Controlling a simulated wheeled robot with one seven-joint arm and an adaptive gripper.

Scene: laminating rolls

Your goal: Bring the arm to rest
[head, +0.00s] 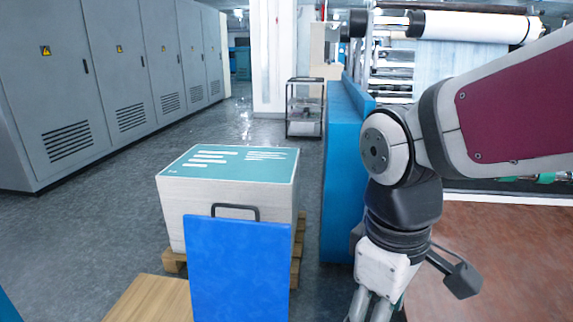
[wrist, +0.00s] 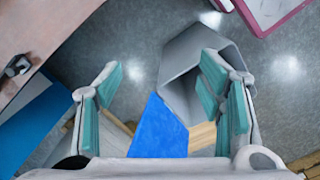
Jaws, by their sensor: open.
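My arm reaches in from the right in the head view and bends down at its elbow. My gripper (head: 372,308) hangs low at the bottom edge, where its fingertips are cut off. In the wrist view my gripper (wrist: 160,88) has its two green-padded fingers wide apart. No held object shows between them. A grey angular object (wrist: 182,62) lies beyond the fingers, partly behind the right one. I cannot tell what it is.
A blue panel with a dark handle (head: 238,270) stands before a pallet stack (head: 228,165). A wooden surface (head: 150,300) is at lower left. A long blue barrier (head: 340,170) stands beside my arm. Grey cabinets (head: 110,75) line the left; open floor (head: 100,210) lies between.

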